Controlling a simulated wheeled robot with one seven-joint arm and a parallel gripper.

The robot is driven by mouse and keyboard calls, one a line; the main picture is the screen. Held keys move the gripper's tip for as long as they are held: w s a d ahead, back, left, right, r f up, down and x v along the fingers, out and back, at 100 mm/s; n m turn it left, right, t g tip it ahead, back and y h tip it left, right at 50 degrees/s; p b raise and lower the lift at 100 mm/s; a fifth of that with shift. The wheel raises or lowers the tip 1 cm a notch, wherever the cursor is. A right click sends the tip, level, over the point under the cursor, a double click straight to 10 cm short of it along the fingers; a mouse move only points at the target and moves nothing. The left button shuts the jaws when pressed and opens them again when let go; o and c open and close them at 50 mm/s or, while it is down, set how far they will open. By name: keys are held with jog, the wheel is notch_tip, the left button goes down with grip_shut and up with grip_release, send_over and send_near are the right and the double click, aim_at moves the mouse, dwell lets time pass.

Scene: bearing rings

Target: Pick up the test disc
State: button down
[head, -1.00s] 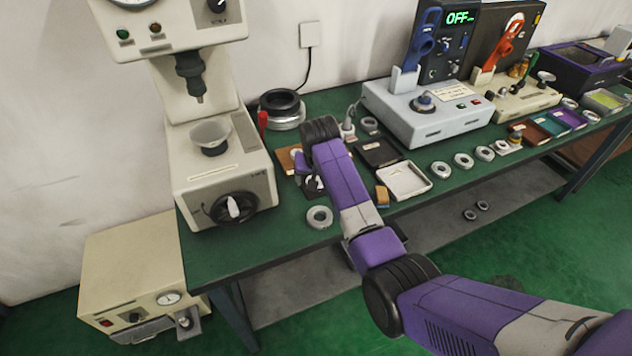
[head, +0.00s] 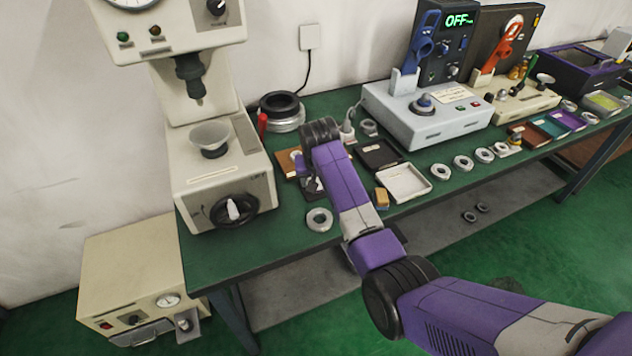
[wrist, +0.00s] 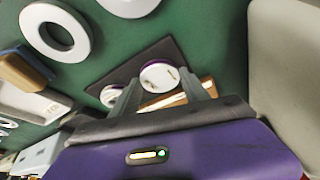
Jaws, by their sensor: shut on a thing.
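The test disc, a pale round disc with a purple rim (wrist: 160,76), is between the two fingers of my gripper (wrist: 160,88) in the wrist view. My gripper is shut on it, over a dark pad (wrist: 128,70). A second pale disc (wrist: 110,95) lies beside the left finger, partly hidden by it. In the head view my gripper (head: 311,184) points down at the bench near the brown board (head: 288,163). The held disc is not clear there, as my arm and gripper hide most of it.
A loose metal ring (head: 319,219) lies just in front of my gripper. A white tray (head: 404,182), a black tray (head: 377,154) and a tan block (head: 381,197) are to the right. The press machine (head: 218,165) stands close on the left. Several rings lie further right.

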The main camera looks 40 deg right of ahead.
notch_tip(320, 180, up, 20)
jog(key=b, duration=0.1)
